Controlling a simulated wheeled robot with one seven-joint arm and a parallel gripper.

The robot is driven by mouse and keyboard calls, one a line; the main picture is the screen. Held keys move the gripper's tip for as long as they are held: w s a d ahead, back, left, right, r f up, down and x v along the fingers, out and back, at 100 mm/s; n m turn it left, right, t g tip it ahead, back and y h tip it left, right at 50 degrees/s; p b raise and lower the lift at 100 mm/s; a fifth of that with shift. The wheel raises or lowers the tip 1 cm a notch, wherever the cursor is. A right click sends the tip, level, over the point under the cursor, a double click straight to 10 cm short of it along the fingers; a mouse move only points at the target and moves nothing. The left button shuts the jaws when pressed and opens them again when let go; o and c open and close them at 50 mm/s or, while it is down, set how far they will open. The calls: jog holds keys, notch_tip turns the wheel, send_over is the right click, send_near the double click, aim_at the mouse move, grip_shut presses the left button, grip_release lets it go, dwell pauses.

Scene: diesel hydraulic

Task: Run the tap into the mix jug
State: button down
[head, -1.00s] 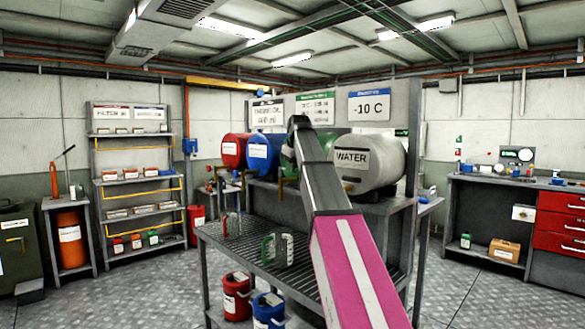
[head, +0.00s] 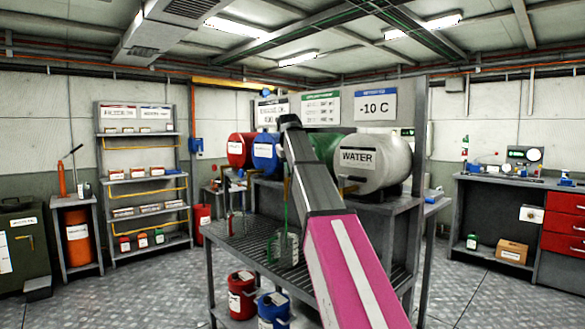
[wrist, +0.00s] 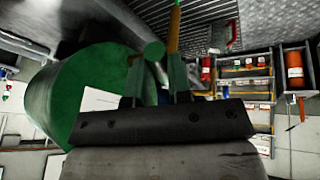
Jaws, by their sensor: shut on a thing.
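The green drum (head: 327,145) lies on the upper rack, partly behind my arm. In the wrist view the drum (wrist: 85,90) fills the left. My gripper (wrist: 160,92) is shut on a green tap handle (wrist: 178,75) at the drum's front; the fingers are partly dark there. A yellow-orange tap part (wrist: 174,28) stands beside it. In the head view a clear jug with a green handle (head: 284,250) stands on the grating below. A thin green line (head: 286,212) runs between tap and jug; I cannot tell surely whether it is liquid. My gripper is hidden in the head view.
A second jug (head: 235,224) stands left on the grated bench (head: 250,248). Red (head: 239,150), blue (head: 264,152) and white WATER (head: 372,160) drums flank the green one. Red (head: 241,293) and blue (head: 272,308) cans sit beneath. Floor is free left.

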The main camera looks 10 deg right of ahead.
jog(key=c, duration=1.1)
grip_release()
jog(key=shift+o, duration=0.2)
jog(key=v, duration=1.1)
